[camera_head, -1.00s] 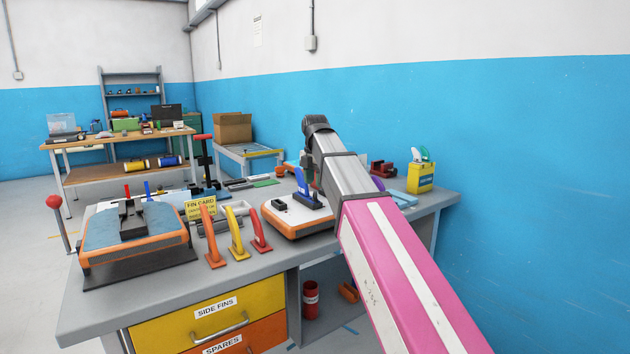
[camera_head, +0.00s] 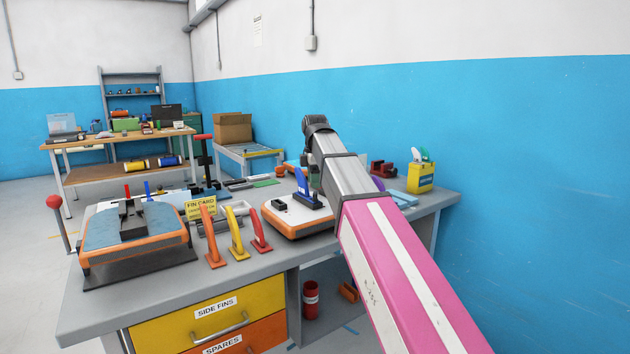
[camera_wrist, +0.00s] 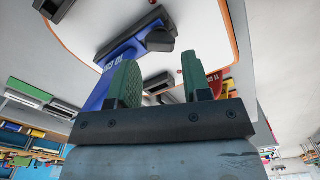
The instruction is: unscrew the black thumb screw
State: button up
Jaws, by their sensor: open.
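A blue fin (camera_head: 302,183) stands in a dark base on a white board section with an orange edge (camera_head: 283,222). In the wrist view the blue fin (camera_wrist: 112,70) runs along a dark fin box (camera_wrist: 122,36) on the white board. A dark rounded knob (camera_wrist: 160,40), which looks like the black thumb screw, sits at the end of the fin. My gripper (camera_wrist: 162,78) is open, its two green fingers apart, with the knob just beyond the gap between them. In the head view my arm hides most of the gripper.
Orange, yellow and red fins (camera_head: 236,236) stand along the front of the grey bench (camera_head: 90,305). A blue-topped board section (camera_head: 100,237) is at the left. A yellow box (camera_head: 421,178) and a red tool (camera_head: 382,169) are at the back right.

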jog(key=shift+m, duration=0.5)
jog(key=shift+m, duration=2)
jog(key=shift+m, duration=2)
jog(key=shift+m, duration=2)
